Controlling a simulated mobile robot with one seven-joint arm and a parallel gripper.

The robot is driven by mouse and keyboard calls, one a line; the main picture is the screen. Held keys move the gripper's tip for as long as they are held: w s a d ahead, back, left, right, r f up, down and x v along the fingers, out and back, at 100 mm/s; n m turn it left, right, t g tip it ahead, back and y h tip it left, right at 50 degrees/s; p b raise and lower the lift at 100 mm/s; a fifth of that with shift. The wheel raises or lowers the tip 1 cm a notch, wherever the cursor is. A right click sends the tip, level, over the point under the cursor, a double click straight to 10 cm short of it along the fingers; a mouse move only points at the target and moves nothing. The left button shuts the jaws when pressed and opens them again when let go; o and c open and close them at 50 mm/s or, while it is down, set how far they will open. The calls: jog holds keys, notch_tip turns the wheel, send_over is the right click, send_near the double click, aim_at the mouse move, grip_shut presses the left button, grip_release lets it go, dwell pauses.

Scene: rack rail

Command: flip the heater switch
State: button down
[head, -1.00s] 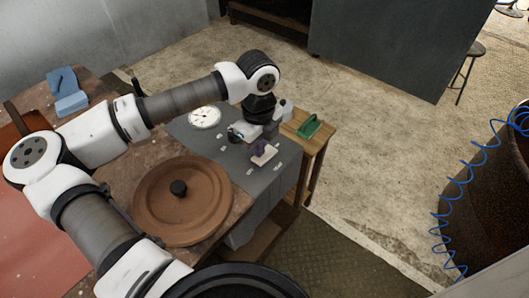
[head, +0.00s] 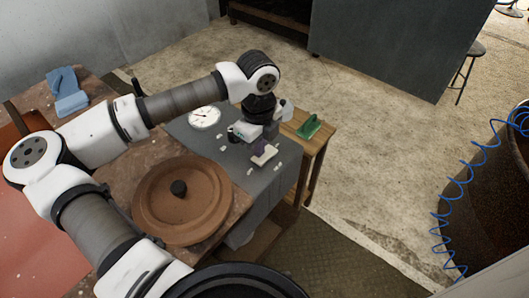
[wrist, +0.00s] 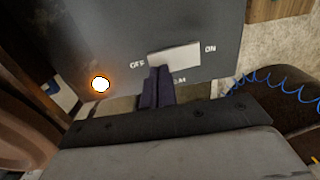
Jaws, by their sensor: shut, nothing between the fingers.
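The heater switch is a pale, wide rocker on a dark grey panel (wrist: 215,20), between the printed words OFF on its left and ON on its right. The rocker (wrist: 176,56) shows in the wrist view, and also in the head view (head: 266,157). My gripper (wrist: 160,72) is shut and empty, its dark purple fingers together. The fingertips are at the rocker's lower edge, towards the OFF side; I cannot tell whether they touch it. The fingers partly hide a label below. In the head view my gripper (head: 258,147) is just above the rocker.
A bright orange-white glow (wrist: 100,84) shows left of my fingers. On the panel is a round white gauge (head: 204,117). A brown round lid with a black knob (head: 181,205) sits nearer. A green-handled item (head: 309,126) lies on the wooden stand. A blue coiled hose (head: 458,185) hangs right.

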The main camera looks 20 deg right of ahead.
jog(key=shift+f+b, duration=1)
jog(key=shift+b, duration=0.1)
dwell(0.4)
jog(key=shift+r+p, duration=1.3)
jog(key=shift+r, duration=2.25)
